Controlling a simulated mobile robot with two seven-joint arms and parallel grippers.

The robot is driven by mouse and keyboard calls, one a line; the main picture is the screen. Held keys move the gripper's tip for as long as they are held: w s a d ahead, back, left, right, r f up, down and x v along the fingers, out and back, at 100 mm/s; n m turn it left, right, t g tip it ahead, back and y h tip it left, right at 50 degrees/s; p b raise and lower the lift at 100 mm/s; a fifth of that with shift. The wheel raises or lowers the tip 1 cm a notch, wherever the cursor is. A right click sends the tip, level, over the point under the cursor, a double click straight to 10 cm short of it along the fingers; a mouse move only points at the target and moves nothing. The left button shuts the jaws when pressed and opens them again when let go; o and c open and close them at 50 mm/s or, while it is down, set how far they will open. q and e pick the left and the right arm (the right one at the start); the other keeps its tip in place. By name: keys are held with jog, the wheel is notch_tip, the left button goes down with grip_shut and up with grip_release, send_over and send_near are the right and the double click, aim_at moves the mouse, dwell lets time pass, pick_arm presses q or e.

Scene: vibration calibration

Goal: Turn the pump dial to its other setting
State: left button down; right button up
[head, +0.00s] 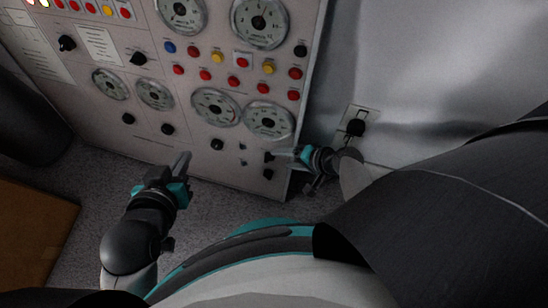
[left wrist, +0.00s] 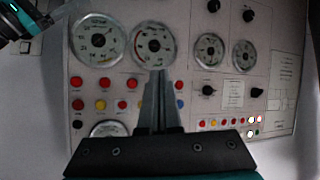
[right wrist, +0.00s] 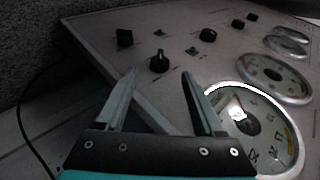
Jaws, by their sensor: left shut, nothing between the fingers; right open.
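Several black knobs sit on the pale control panel (head: 190,139); their labels are too small to read, so I cannot tell for certain which is the pump dial. A black pointer knob (right wrist: 160,62) stands ahead of my right gripper (right wrist: 160,88), in line with the gap between its fingers. That knob (head: 268,157) is near the panel's lower right corner in the head view, partly behind the fingers. My right gripper (head: 280,155) is open and empty, apart from the knob. My left gripper (head: 183,160) is shut and empty, in front of the panel's lower middle; its fingers show in the left wrist view (left wrist: 160,76).
Another black knob (right wrist: 124,37) is close beside the first. A large round gauge (right wrist: 250,125) lies just right of the right fingers. Coloured buttons (head: 232,82) and more gauges fill the panel.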

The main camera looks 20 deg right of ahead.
aim_at(272, 159)
jog(key=shift+b+x, duration=0.4)
jog(key=shift+x, duration=0.4)
jog(key=shift+b+x, duration=0.5)
jog(key=shift+x, duration=0.25)
jog(key=shift+w+a+f+b, duration=0.3)
jog(key=shift+f+b, duration=0.1)
jog(key=shift+f, duration=0.1)
pick_arm(q)
jog(key=shift+s+d+r+n+t+h+b, duration=0.15)
jog(key=shift+d+r+t+h, duration=0.4)
jog(key=shift+d+t, duration=0.4)
jog(key=shift+w+d+r+n+t+h+b, duration=0.1)
jog(key=shift+d+r+t+h, duration=0.5)
jog(key=shift+t, duration=0.6)
jog(key=shift+s+d+r+n+t+h+b, duration=0.15)
jog(key=shift+d+r+t+h, duration=0.25)
jog(key=shift+d+t, duration=0.6)
pick_arm(e)
jog(key=shift+w+a+f, duration=0.3)
jog(key=shift+f, duration=0.1)
pick_arm(q)
jog(key=shift+r, duration=0.1)
jog(key=shift+w, duration=0.1)
pick_arm(e)
grip_shut()
